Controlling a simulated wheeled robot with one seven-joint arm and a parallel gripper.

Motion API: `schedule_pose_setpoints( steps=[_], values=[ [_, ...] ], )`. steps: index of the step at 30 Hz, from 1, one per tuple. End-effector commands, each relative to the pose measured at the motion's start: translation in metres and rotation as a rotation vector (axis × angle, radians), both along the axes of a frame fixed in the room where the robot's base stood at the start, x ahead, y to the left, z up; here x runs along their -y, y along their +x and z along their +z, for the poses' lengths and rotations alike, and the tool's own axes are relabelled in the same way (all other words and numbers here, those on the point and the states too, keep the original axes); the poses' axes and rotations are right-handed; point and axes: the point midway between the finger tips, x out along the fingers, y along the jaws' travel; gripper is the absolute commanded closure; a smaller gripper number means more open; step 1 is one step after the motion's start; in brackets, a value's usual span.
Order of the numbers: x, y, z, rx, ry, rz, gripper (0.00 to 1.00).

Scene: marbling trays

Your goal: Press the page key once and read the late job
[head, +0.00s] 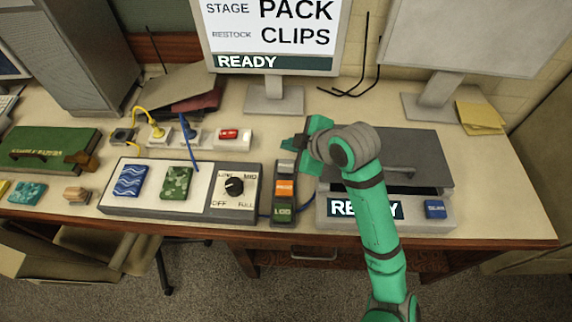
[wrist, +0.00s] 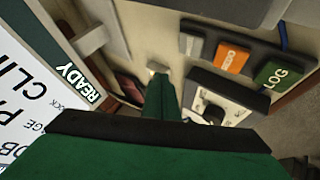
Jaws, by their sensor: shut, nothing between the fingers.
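A narrow three-key panel (head: 275,203) stands mid-desk with a grey key, an orange key (head: 285,189) and a green LOG key (head: 283,211). They also show in the wrist view, with the orange key (wrist: 233,57) between the grey key (wrist: 191,44) and the LOG key (wrist: 273,75). The orange label is too small to read, so I cannot tell which is the page key. The monitor (head: 275,35) reads STAGE PACK, RESTOCK CLIPS, READY. My gripper (head: 292,142) is shut and empty, above the desk just behind the panel; its fingers (wrist: 159,75) point past the keys.
A dial (head: 234,186) and two patterned tiles (head: 130,180) sit left of the panel. Right of it, a lidded device (head: 335,220) shows READY, partly hidden by my arm, with a blue key (head: 435,208). A red switch block (head: 229,135) is behind.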

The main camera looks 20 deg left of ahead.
Motion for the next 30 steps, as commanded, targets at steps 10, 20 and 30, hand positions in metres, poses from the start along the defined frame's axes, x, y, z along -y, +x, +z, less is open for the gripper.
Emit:
schedule_pose_setpoints(
  steps=[10, 20, 30],
  values=[
    [0.000, 0.000, -0.044, -0.002, 0.002, 0.000, 1.00],
    [-0.001, 0.000, -0.065, 0.000, 0.000, 0.002, 1.00],
    [0.000, 0.000, -0.066, 0.001, -0.001, 0.001, 1.00]
  ],
)
